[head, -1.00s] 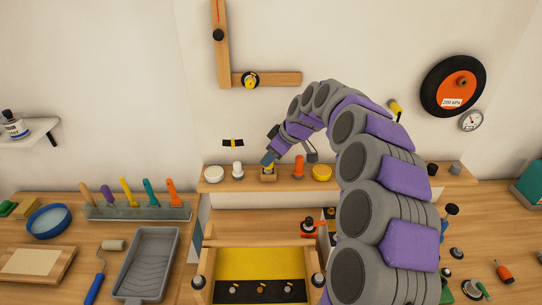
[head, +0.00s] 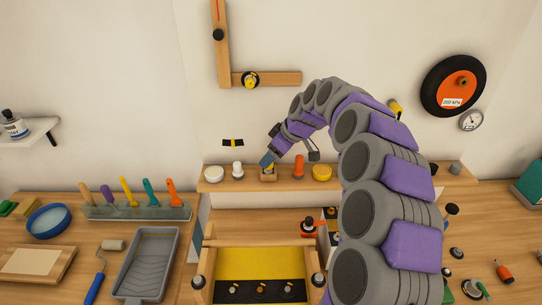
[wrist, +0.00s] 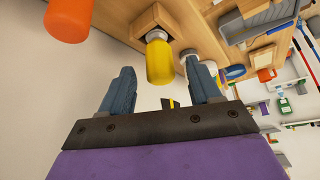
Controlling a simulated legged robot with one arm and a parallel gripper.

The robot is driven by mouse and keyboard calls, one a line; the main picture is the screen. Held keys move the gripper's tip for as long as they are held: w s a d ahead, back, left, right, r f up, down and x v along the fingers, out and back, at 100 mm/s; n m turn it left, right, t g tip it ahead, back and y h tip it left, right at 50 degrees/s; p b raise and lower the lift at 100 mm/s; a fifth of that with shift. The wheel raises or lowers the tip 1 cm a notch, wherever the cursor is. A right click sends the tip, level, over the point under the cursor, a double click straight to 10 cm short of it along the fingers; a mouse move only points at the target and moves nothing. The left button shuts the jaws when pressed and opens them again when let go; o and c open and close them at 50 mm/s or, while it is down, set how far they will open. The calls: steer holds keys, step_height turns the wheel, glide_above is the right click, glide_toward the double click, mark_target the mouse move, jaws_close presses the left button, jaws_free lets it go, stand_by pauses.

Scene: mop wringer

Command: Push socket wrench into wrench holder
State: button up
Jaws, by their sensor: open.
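The wrench holder looks to be a small wooden block (head: 268,178) on the back shelf; it also shows in the wrist view (wrist: 178,22). A yellow cylinder on a pale collar, likely the socket wrench's handle (wrist: 159,62), sits in or against the block in the wrist view. How deep it sits I cannot tell. In the head view my gripper mostly hides it. My gripper (head: 267,160) is just above the block. In the wrist view my gripper (wrist: 160,72) has its blue fingers apart, one on each side of the yellow end, with visible gaps.
An orange knob (head: 298,166) and a yellow round cap (head: 321,173) stand right of the block; a white knob (head: 238,169) stands left. The wall is close behind. A wooden frame with a yellow panel (head: 258,262) is below.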

steer(key=p+v, duration=0.2)
steer(key=v, duration=1.4)
steer(key=s+a+f+m+g+h, duration=0.1)
steer(key=s+m, duration=0.1)
steer(key=s, duration=0.7)
steer(key=s+a+f+m+g+h, duration=0.1)
steer(key=s+a+f, duration=0.1)
steer(key=s, duration=0.7)
steer(key=s+d+f+m+g+h, duration=0.1)
steer(key=s+d+f+m, duration=0.1)
steer(key=s, duration=0.7)
steer(key=s+d+f+m+g+h, duration=0.1)
steer(key=s+d+f+m, duration=0.2)
steer(key=s+f, duration=0.3)
steer(key=s+d+f+m+g+h, duration=0.1)
steer(key=s+d+f+m, duration=0.2)
steer(key=s, duration=0.8)
steer(key=shift+s+f+m+b, duration=0.3)
steer(key=shift+s+f+m, duration=0.15)
steer(key=shift+f, duration=0.35)
steer(key=shift+w, duration=0.1)
